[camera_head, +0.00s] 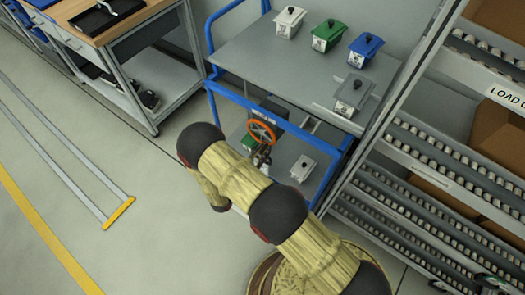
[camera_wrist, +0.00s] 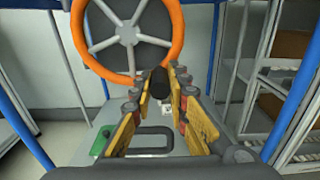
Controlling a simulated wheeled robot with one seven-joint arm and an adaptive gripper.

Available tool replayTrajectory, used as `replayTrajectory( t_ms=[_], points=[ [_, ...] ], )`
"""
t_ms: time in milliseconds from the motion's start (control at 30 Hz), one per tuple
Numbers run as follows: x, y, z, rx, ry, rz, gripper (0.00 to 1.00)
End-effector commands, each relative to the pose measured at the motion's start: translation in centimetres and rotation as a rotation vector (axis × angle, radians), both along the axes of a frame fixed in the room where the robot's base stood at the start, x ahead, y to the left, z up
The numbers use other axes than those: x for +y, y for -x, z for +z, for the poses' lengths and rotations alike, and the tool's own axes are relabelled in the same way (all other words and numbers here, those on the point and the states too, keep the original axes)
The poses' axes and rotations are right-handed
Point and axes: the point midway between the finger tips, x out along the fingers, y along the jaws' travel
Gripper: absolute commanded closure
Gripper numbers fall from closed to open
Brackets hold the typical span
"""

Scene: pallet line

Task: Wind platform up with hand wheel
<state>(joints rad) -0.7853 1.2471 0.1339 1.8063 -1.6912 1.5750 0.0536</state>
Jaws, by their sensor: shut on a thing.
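The hand wheel (camera_head: 262,122) has an orange rim and grey spokes, and it is mounted on the front of a blue-framed cart. It fills the top of the wrist view (camera_wrist: 176,30). A black handle knob (camera_wrist: 158,86) stands out from the lower right of its rim. My gripper (camera_head: 262,155) is at the wheel's lower edge, and in the wrist view its yellow fingers (camera_wrist: 161,92) are shut on the knob from both sides. The grey platform (camera_head: 262,62) is the cart's level top, bearing white, green, blue and grey lidded boxes.
A lower cart shelf holds a white box (camera_head: 302,168) and a green box (camera_head: 250,142). A roller rack (camera_head: 430,150) stands close on the right. A workbench (camera_head: 110,50) is at the upper left. The floor at left is open, with a yellow-ended frame (camera_head: 119,213) lying there.

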Motion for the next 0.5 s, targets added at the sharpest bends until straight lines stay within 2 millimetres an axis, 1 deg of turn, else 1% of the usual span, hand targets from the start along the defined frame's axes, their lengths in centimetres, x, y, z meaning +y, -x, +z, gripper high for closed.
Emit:
replayTrajectory(
  t_ms=[33,367,500],
  points=[
    [0.44,-0.27,0.25,-0.006,-0.004,0.007,1.0],
    [0.59,-0.36,0.35,-0.011,-0.007,0.009,1.0],
    [0.81,-0.53,0.24,-0.035,-0.038,0.01,1.0]
  ],
)
